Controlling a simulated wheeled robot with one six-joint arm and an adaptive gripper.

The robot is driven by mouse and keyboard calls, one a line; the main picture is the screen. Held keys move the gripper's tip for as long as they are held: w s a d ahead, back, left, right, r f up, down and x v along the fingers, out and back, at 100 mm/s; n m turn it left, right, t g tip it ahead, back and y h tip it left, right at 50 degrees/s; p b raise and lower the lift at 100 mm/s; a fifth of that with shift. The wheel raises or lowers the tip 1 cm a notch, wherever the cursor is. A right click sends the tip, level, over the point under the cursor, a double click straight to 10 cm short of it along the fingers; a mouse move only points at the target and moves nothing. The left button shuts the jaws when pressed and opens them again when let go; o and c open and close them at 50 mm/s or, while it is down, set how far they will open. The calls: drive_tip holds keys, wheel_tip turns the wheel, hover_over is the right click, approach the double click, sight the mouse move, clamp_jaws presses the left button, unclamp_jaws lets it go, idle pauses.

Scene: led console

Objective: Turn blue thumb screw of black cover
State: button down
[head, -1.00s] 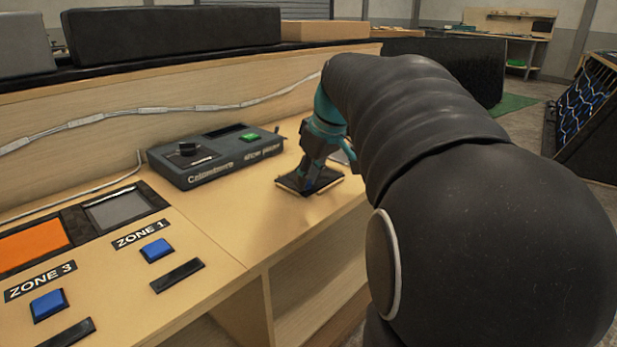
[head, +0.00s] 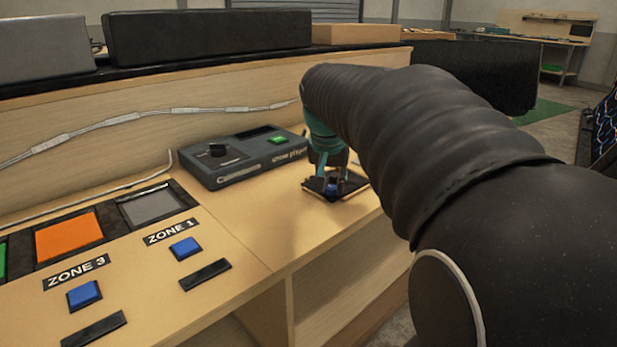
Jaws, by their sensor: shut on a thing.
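The black cover (head: 350,191) is a small flat dark plate on the light wooden console top, to the right of the grey player box. The blue thumb screw (head: 333,188) stands on the cover and shows as a small blue spot between my fingers. My gripper (head: 331,183) points down over the cover from above, with its fingers closed around the blue thumb screw. My arm covers the area to the right of the cover, and the fingers hide part of the screw.
A grey player box (head: 240,165) with a black knob and green button sits left of my gripper. Blue buttons (head: 185,248) and orange and grey panels are at the left. A white cable (head: 120,120) runs along the back panel. Wood between box and front edge is clear.

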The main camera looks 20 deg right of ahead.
drive_tip(key=m, duration=0.1)
drive_tip(key=m+h, duration=0.1)
drive_tip(key=m, duration=0.1)
drive_tip(key=m+g, duration=0.1)
drive_tip(key=shift+w+a+r+m, duration=0.15)
drive_tip(key=shift+w+r+m, duration=0.1)
drive_tip(key=shift+m, duration=0.05)
drive_tip(key=m, duration=0.2)
drive_tip(key=m+g+p, duration=0.1)
drive_tip(key=shift+w+m+g+h, duration=0.1)
drive_tip(key=shift+m+g+h, duration=0.2)
drive_tip(key=shift+m+h, duration=0.1)
drive_tip(key=m+g+p, duration=0.1)
drive_tip(key=m, duration=0.3)
drive_tip(key=shift+w+g, duration=0.15)
drive_tip(key=shift+g, duration=0.25)
drive_tip(key=shift+w+m+g, duration=0.1)
drive_tip(key=shift+m+g, duration=0.5)
drive_tip(key=shift+m, duration=1.1)
drive_tip(key=c, duration=1.2)
unclamp_jaws()
drive_tip(key=shift+f, duration=0.1)
